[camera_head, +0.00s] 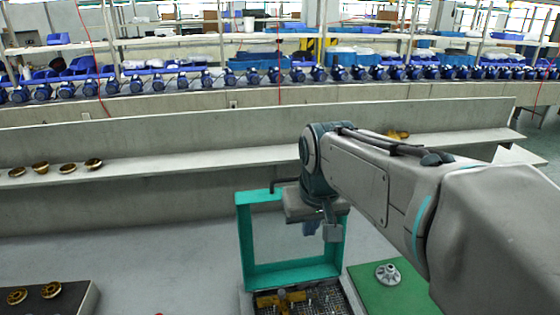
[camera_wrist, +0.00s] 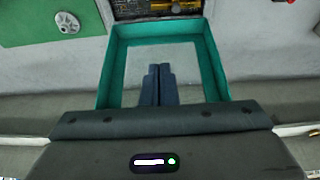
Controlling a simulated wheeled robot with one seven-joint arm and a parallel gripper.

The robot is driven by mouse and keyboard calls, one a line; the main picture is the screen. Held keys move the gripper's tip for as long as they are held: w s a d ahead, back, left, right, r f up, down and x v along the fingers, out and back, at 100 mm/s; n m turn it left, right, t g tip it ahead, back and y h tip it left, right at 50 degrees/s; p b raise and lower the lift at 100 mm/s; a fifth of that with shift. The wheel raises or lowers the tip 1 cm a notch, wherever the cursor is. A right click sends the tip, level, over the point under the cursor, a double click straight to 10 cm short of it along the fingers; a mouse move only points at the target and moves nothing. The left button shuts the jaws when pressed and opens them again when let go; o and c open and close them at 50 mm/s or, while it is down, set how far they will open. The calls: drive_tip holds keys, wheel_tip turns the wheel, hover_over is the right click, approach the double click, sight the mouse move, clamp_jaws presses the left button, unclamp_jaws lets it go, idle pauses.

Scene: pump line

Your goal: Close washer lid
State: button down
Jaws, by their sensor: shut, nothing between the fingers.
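The washer lid (camera_head: 246,245) is a teal rectangular frame that stands raised, roughly upright, at the far edge of the washer (camera_head: 340,297). A dark bent handle sticks out near its top. Brass parts lie in the washer's basket. In the wrist view the lid (camera_wrist: 214,65) surrounds my fingers, with the washer (camera_wrist: 160,10) at the top edge. My gripper (camera_wrist: 157,70) is shut and empty, its fingers over the lid's opening. In the head view my wrist and gripper (camera_head: 329,236) cover the lid's upper right part. I cannot tell whether they touch it.
A green mat (camera_head: 405,292) with a grey round flanged part (camera_head: 388,274) lies right of the washer. A dark tray (camera_head: 75,298) with brass parts is at lower left. Behind the lid runs a long pale ledge (camera_head: 200,159) bearing brass parts. Blue pumps line the conveyor beyond.

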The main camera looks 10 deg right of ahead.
drive_tip(key=w+r+t, duration=0.1)
drive_tip(key=w+r, duration=0.4)
drive_tip(key=w, duration=0.5)
drive_tip(key=w+r, duration=0.5)
drive_tip(key=w, duration=0.5)
wheel_tip(320, 180, down, 9)
drive_tip(key=shift+w+r+p, duration=0.1)
drive_tip(key=shift+w+p, duration=0.05)
drive_tip(key=shift+p, duration=1)
drive_tip(key=shift+s+f, duration=0.2)
drive_tip(key=shift+s, duration=0.05)
drive_tip(key=shift+s, duration=0.1)
